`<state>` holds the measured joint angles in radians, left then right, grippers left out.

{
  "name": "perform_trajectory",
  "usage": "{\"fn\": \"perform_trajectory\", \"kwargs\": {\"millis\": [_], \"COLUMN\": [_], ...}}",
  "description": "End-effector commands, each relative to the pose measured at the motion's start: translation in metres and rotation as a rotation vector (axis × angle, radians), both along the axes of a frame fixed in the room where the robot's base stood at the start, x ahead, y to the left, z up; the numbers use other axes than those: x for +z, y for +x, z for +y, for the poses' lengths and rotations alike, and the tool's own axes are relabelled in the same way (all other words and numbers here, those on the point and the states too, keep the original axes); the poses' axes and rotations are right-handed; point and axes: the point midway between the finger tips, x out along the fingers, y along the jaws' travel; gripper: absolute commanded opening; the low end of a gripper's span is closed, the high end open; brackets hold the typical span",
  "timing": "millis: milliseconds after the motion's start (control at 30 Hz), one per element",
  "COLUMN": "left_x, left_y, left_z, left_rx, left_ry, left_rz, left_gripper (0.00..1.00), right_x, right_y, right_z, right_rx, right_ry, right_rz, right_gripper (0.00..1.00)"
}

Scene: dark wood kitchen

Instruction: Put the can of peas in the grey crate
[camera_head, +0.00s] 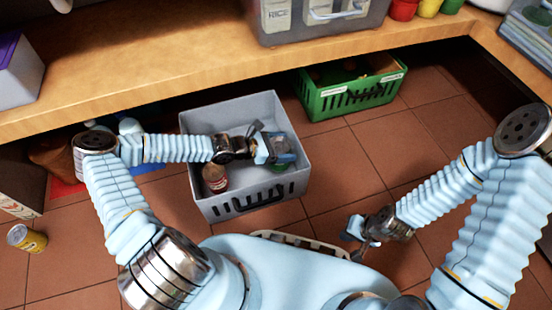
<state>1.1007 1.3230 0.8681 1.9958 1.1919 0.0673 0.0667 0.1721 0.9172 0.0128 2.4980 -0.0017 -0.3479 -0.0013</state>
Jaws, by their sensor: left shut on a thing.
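The grey crate (236,205) stands on the tiled floor in front of the counter, its top open. My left gripper (268,146) reaches in from the left over the right half of the crate. It is shut on a can with some green on it (286,147), which looks like the can of peas. The can is inside the crate's outline; whether it touches the bottom I cannot tell, and its label is not readable. My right gripper (354,238) is open and empty over the floor, to the right of the crate.
A jar with a red-brown label (215,178) stands in the crate's left part. A green crate (350,98) is behind to the right, beneath the counter (150,75). Floor is clear right of the grey crate.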

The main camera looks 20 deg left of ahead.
Motion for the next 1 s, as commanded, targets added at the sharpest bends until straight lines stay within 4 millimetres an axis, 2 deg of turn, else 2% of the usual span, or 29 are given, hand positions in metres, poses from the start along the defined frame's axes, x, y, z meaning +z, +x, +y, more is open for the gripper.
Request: {"fn": "perform_trajectory", "kwargs": {"millis": [333, 733, 767, 867, 1000], "left_x": [-0.05, -0.055, -0.055, -0.055, -0.055], "left_y": [0.0, 0.0, 0.0, 0.0, 0.0], "left_z": [0.0, 0.0, 0.0, 0.0, 0.0], "left_rx": [-0.001, 0.0, 0.0, 0.0, 0.0], "left_ry": [-0.001, -0.002, 0.0, 0.0, 0.0], "left_rz": [-0.003, -0.002, -0.001, -0.001, -0.001], "left_gripper": [0.3, 0.3, 0.87, 1.0, 1.0], "right_x": [-0.02, -0.019, -0.019, -0.019, -0.019], "right_y": [0.001, 0.001, 0.001, 0.001, 0.001], "right_z": [-0.001, -0.001, -0.001, -0.001, -0.001], "right_rx": [-0.003, -0.004, -0.003, -0.003, -0.003], "right_ry": [-0.002, -0.002, -0.002, -0.002, -0.002], "right_rz": [-0.004, -0.005, -0.005, -0.005, -0.005], "right_gripper": [0.0, 0.0, 0.0, 0.0, 0.0]}}
